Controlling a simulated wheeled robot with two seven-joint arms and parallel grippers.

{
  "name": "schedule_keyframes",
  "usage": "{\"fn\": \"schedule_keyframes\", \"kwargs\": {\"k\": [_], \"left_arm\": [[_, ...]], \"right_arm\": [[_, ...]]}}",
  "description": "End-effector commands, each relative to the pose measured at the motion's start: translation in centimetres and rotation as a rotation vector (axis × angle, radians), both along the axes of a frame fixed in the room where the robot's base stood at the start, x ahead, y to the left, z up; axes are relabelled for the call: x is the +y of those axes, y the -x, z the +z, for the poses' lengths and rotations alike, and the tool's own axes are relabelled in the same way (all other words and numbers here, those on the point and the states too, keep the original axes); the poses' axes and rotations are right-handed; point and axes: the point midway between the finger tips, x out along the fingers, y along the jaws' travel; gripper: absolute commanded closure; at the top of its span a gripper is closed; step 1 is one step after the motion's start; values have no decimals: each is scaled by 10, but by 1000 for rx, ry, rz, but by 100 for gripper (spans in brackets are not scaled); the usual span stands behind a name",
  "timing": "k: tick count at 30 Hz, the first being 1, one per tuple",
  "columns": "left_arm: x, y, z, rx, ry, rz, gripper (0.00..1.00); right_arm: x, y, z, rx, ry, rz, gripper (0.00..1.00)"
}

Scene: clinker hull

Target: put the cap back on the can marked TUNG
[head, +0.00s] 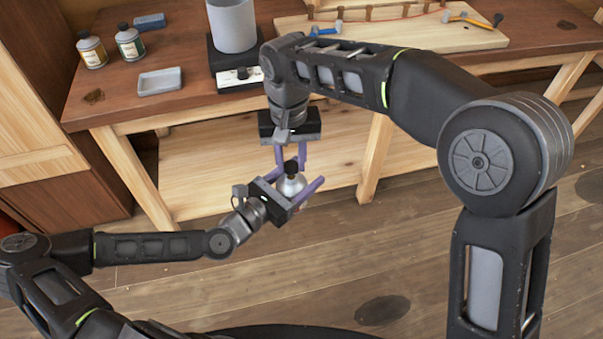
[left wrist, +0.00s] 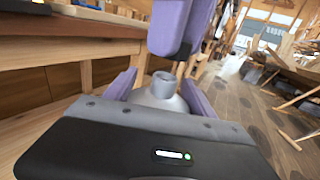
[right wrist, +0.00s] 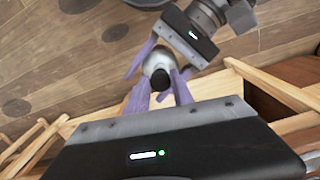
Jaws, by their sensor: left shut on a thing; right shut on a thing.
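A silver can (head: 291,186) is held in the air in front of the bench by my left gripper (head: 288,188), whose purple fingers are shut around its body. Its label is not readable. In the left wrist view the can's grey neck (left wrist: 164,82) is bare and points up. My right gripper (head: 291,158) reaches down from above, shut on a small black cap (head: 291,167). The cap also shows over the can in the right wrist view (right wrist: 160,79).
The bench (head: 195,104) behind holds two capped cans, one with a yellowish label (head: 91,52) and one with a green label (head: 130,43). A grey tray (head: 160,86), a grey cylinder (head: 232,25) and a board with tools (head: 400,38) are also there. Open floor lies below my grippers.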

Motion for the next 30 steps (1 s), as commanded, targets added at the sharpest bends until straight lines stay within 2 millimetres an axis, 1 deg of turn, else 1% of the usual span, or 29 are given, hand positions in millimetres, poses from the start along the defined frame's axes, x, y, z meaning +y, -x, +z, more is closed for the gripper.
{"fn": "schedule_keyframes", "kwargs": {"k": [21,25,30], "left_arm": [[0,0,1,-2,1,0,100],[0,0,1,-2,1,0,100],[0,0,1,-2,1,0,100]], "right_arm": [[0,1,1,1,0,0,100],[0,1,-3,2,1,0,100],[0,1,-12,2,0,0,100]]}}
